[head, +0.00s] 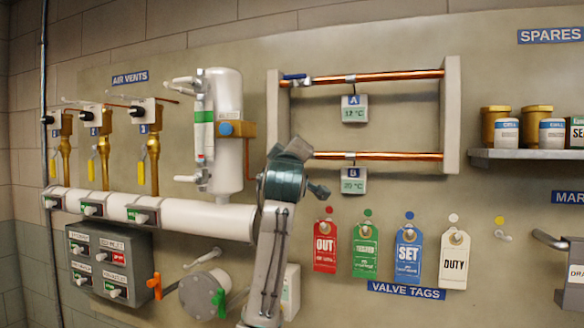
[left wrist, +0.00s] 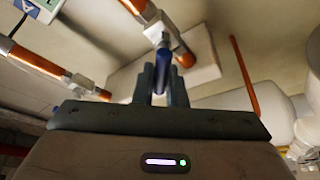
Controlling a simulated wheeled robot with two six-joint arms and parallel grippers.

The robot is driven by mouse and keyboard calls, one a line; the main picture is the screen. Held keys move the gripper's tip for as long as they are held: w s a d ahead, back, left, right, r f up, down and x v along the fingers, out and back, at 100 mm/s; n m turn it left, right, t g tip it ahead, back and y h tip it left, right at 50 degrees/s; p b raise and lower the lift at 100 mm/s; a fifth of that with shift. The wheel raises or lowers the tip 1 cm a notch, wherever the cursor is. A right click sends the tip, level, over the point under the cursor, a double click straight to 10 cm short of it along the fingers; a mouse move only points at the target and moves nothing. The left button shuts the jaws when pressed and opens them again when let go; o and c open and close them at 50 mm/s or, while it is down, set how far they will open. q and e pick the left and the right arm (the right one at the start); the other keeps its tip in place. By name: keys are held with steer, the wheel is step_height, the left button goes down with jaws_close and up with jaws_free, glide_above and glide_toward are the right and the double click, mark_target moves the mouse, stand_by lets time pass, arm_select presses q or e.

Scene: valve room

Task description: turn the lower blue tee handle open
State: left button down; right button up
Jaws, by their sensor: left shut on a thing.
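My left gripper (left wrist: 164,82) is shut on the lower blue tee handle (left wrist: 182,54), which shows between and just beyond the fingers in the left wrist view. This handle is on the lower copper pipe (head: 375,156), the one with tag B (head: 353,181). In the head view my left wrist and gripper (head: 293,150) cover the handle and the left end of that pipe. I cannot tell the handle's exact angle. The upper blue tee handle (head: 295,77) is clear of the gripper and lies along the upper pipe (head: 390,76). My right gripper is not in view.
A pale frame (head: 452,115) holds both pipes. A white cylinder (head: 228,165) stands close left of my wrist. A thick white pipe (head: 205,218) runs behind my arm. Valve tags, such as the red one (head: 325,246), hang below right.

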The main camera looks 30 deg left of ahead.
arm_select(q)
steer(key=n+b, duration=0.1)
steer(key=n+g+b, duration=0.1)
steer(key=n, duration=0.1)
steer(key=n+g+b, duration=0.1)
steer(key=n, duration=0.1)
steer(key=shift+a+f, duration=0.15)
steer(key=shift+f, duration=0.2)
steer(key=n+g+b, duration=0.1)
steer(key=n+b, duration=0.1)
steer(key=n, duration=0.1)
steer(key=shift+f, duration=0.1)
steer(key=shift+n, duration=0.4)
steer(key=c, duration=1.5)
jaws_free()
steer(key=shift+s+b, duration=0.15)
steer(key=shift+b, duration=0.15)
